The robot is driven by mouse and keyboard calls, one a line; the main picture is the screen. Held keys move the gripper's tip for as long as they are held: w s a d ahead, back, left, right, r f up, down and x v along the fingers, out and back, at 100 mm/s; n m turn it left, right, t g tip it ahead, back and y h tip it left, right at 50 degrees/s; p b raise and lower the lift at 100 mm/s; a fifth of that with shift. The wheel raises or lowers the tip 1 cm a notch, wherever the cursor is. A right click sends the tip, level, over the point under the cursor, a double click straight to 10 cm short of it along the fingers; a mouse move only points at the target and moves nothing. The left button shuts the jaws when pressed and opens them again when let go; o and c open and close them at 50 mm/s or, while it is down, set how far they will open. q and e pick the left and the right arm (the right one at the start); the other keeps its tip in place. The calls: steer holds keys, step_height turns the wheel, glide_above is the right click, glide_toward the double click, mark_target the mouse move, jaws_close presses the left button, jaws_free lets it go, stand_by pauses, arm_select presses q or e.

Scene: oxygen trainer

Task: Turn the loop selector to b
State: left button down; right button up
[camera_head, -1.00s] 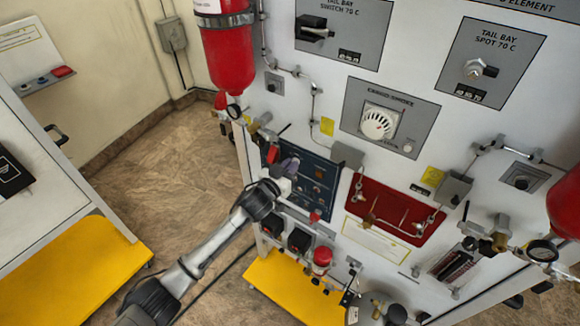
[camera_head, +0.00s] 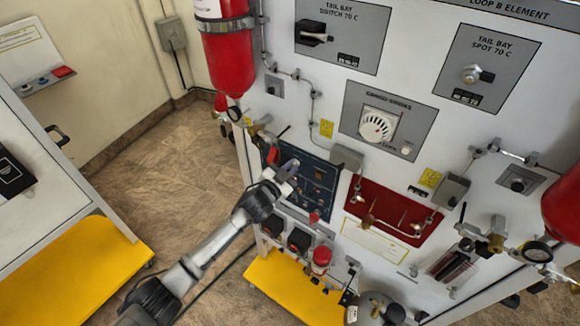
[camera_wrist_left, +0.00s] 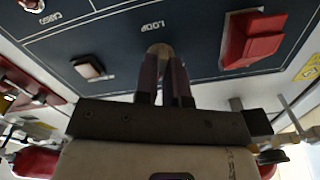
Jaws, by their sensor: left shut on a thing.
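The loop selector (camera_wrist_left: 160,49) is a small, brownish rounded knob by the LOOP label on the dark blue panel (camera_wrist_left: 205,50). My left gripper (camera_wrist_left: 165,72) is shut on it, with one finger on each side, in the left wrist view. In the head view my left gripper (camera_head: 290,168) reaches the left part of the blue panel (camera_head: 325,174) and hides the selector. The fingers cover most of the knob, so I cannot tell which position it points to. My right gripper is not in view.
A red switch cover (camera_wrist_left: 252,40) stands out close to the right of the gripper in the wrist view, and a small square button (camera_wrist_left: 88,68) lies to its left. A red panel (camera_head: 395,210) with pipework is right of the blue panel. Open floor (camera_head: 160,160) lies left.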

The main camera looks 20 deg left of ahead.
arm_select(q)
steer(key=m, duration=0.3)
steer(key=shift+m, duration=0.4)
stand_by(0.5)
steer(key=c, duration=1.2)
jaws_free()
steer(key=shift+s, duration=0.1)
steer(key=shift+s, duration=0.2)
steer(key=v, duration=1.3)
